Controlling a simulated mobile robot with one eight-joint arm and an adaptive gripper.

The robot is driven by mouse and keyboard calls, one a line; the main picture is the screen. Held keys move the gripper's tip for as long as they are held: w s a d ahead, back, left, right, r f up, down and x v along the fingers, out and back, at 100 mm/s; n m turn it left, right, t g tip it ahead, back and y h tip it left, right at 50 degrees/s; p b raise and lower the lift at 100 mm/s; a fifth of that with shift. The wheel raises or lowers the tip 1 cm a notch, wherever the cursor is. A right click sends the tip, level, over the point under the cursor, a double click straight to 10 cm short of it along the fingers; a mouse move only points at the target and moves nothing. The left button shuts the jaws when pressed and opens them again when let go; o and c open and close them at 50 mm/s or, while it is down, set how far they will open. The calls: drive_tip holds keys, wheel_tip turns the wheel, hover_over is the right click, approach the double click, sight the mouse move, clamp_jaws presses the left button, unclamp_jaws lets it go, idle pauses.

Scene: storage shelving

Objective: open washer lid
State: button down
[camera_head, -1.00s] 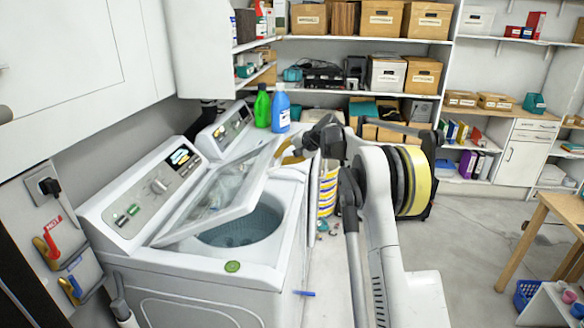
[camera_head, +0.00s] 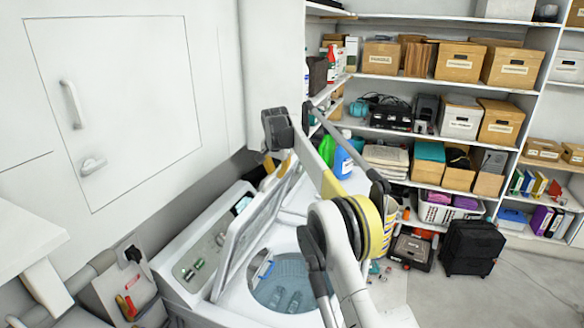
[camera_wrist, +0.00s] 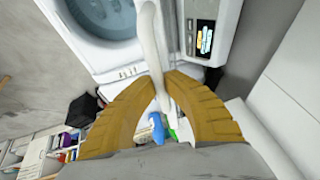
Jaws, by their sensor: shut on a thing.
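The white washer has a grey control panel (camera_head: 200,258) along its back and an open, round tub (camera_head: 285,292). Its framed lid (camera_head: 238,240) stands steeply raised, leaning toward the panel, with its tub-side face seen obliquely. My gripper (camera_head: 279,167) is at the lid's upper far edge, partly hidden by my arm. In the wrist view, the yellow fingers of my gripper (camera_wrist: 164,84) close on the white lid edge (camera_wrist: 154,42), which runs up between them. The tub (camera_wrist: 100,15) and the panel display (camera_wrist: 204,38) also show there.
White cabinets (camera_head: 120,110) rise close behind and left of the washer. A green bottle (camera_head: 326,150) and a blue bottle (camera_head: 343,158) stand just beyond the lid, near my arm. Shelves with boxes (camera_head: 458,62) line the back. Open floor (camera_head: 470,295) lies at the right.

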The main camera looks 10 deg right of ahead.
drive_tip(key=shift+w+a+r+p, duration=0.2)
drive_tip(key=shift+w+a+p, duration=0.15)
drive_tip(key=shift+a, duration=0.2)
drive_tip(key=shift+w+a+r+p, duration=0.2)
drive_tip(key=shift+w+a, duration=0.1)
drive_tip(key=shift+a, duration=0.2)
drive_tip(key=shift+f, duration=0.1)
drive_tip(key=c, duration=1.7)
unclamp_jaws()
drive_tip(key=shift+c, duration=0.2)
